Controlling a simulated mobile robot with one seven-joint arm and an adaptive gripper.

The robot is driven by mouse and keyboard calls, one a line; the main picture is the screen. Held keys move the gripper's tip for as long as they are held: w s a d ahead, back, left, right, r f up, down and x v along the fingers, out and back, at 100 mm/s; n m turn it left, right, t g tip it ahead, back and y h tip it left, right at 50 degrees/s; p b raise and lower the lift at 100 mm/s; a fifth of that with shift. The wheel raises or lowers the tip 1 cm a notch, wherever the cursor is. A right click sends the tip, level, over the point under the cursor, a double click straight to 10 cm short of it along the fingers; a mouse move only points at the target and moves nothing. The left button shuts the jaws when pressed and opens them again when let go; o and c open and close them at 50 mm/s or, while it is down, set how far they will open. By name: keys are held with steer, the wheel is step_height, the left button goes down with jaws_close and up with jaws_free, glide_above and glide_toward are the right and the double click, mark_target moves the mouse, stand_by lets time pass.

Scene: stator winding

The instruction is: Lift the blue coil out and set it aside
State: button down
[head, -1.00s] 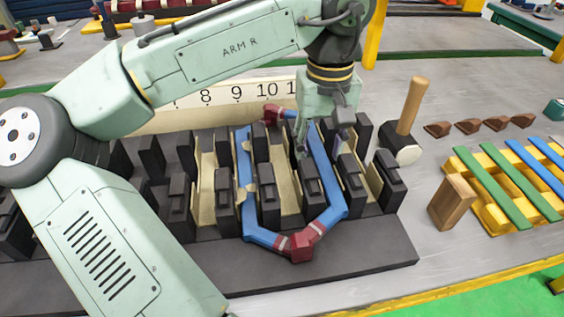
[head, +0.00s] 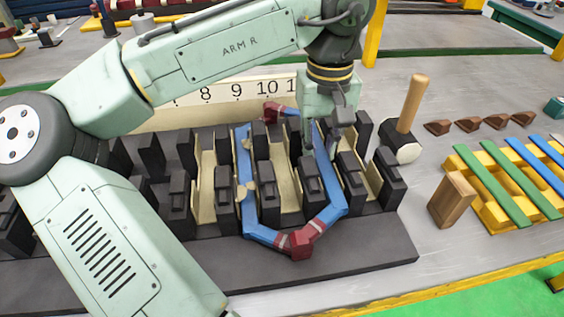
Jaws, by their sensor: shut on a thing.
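The blue coil (head: 328,183) is a six-sided loop with dark red wrapped ends. It sits around dark stator teeth, with its two long sides in slots and its near red end (head: 300,243) out over the front of the dark base. Its far red end shows behind the teeth. My gripper (head: 322,146) points down at the far part of the coil's right side and is shut on it. The teeth and the gripper hide part of the coil there, so the exact grip is hard to see.
The dark stator (head: 345,262) has rows of upright teeth and cream-lined slots close around the coil. A mallet (head: 411,105), a wooden block (head: 452,200) and a yellow rack (head: 490,213) with green and blue strips stand to the right. Brown wedges (head: 468,126) lie behind.

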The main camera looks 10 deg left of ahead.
stand_by(0.8)
step_height(320, 180, up, 10)
steer(key=shift+b, duration=0.35)
steer(key=shift+f, duration=0.1)
steer(key=shift+f, duration=0.35)
stand_by(0.4)
